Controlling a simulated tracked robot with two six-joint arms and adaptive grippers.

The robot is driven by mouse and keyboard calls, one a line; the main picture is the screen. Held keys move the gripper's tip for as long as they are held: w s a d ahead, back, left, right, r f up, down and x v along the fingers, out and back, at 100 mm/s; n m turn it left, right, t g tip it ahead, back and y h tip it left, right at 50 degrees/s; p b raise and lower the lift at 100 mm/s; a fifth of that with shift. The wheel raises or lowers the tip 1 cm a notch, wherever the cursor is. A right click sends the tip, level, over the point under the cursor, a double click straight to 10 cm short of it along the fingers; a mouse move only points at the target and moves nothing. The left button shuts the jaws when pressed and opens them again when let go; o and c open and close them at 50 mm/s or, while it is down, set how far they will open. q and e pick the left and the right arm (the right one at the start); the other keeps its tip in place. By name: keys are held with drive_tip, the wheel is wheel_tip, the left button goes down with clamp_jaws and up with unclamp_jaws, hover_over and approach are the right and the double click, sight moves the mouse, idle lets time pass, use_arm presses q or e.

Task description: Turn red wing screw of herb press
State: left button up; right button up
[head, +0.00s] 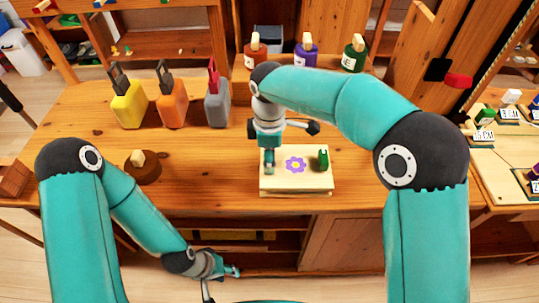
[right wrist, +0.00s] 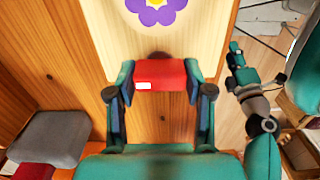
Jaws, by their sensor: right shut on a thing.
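The herb press (head: 285,183) is a pale wooden block with a purple flower on top, standing on the table near its front edge. My right gripper (head: 268,165) points down over the press's left side. In the right wrist view, my right gripper (right wrist: 160,85) is shut on the red wing screw (right wrist: 172,71), with a finger on each side. The gripper hides this screw in the head view. A green wing screw (head: 323,160) stands upright at the press's right side. My left gripper (head: 232,271) is low, before the table's front edge; its finger opening is unclear.
Yellow (head: 129,107), orange (head: 172,106) and grey (head: 216,105) bottles stand at the back left. Several labelled bottles stand on a raised shelf behind. A round brown piece (head: 142,170) with a pale knob lies at the left.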

drive_tip(key=shift+m, duration=0.3)
drive_tip(key=m, duration=0.3)
drive_tip(key=shift+p, duration=0.4)
drive_tip(key=m, duration=0.5)
drive_tip(key=shift+w, duration=0.1)
drive_tip(key=m, duration=0.4)
drive_tip(key=shift+m, duration=2.1)
drive_tip(key=o, duration=1.2)
drive_tip(key=shift+c, duration=0.2)
